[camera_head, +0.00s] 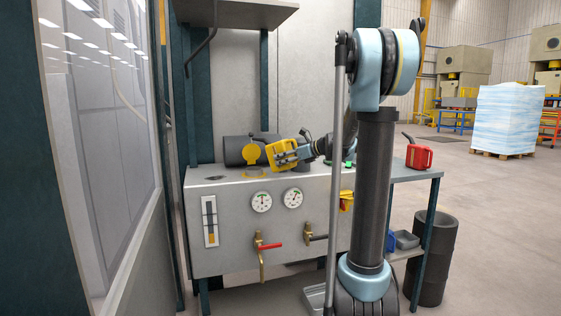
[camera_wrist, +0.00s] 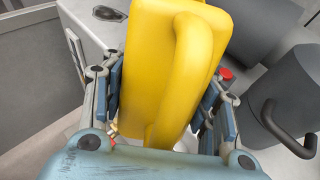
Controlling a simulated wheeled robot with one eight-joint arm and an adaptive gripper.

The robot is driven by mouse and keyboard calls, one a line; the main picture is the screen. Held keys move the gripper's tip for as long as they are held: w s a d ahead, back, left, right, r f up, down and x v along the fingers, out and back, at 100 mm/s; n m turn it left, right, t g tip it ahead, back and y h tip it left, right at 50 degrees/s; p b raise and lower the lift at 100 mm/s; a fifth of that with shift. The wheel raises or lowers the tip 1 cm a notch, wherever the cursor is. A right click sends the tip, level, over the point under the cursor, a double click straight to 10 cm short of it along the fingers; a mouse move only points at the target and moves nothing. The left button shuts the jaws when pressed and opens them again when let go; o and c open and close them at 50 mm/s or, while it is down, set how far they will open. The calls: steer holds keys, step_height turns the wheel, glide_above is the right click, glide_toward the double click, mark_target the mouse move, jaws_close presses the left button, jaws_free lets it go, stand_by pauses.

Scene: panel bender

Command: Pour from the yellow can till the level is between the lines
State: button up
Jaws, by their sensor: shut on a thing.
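The yellow can (camera_head: 280,154) is held above the grey bench unit, beside a dark cylinder, and looks tilted. My gripper (camera_head: 291,156) is shut on it from the right. In the wrist view the can (camera_wrist: 190,50) fills the middle, with my gripper's fingers (camera_wrist: 160,98) on both sides. A yellow-rimmed filler (camera_head: 254,173) is in the bench top, left of and below the can, with a round yellow lid (camera_head: 251,152) raised behind it. The level gauge (camera_head: 210,221) is on the front panel; its liquid level and lines are too small to read. No stream is visible.
A dark cylinder (camera_head: 237,149) lies behind the can. A red can (camera_head: 419,156) stands on the right side shelf. Two dials (camera_head: 261,201) and a red-handled valve (camera_head: 268,246) are on the front panel. An overhead shelf (camera_head: 235,13) hangs above.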

mark_target(288, 144)
steer(key=shift+s+d+g+h, duration=0.2)
steer(key=shift+d+g+h, duration=0.1)
steer(key=shift+h, duration=0.1)
step_height(288, 144, up, 2)
steer(key=g+h, duration=0.1)
steer(key=h, duration=0.1)
steer(key=g+h, duration=0.1)
steer(key=h, duration=0.1)
steer(key=shift+s+d+r+g, duration=0.15)
steer(key=shift+g, duration=0.25)
steer(key=shift+w+a+r+g+h, duration=0.2)
steer(key=shift+r+g+h, duration=0.15)
steer(key=shift+h, duration=0.15)
steer(key=shift+w+a+r+g+h, duration=0.15)
steer(key=shift+r+g+h, duration=0.15)
steer(key=shift+h, duration=0.2)
stand_by(4.5)
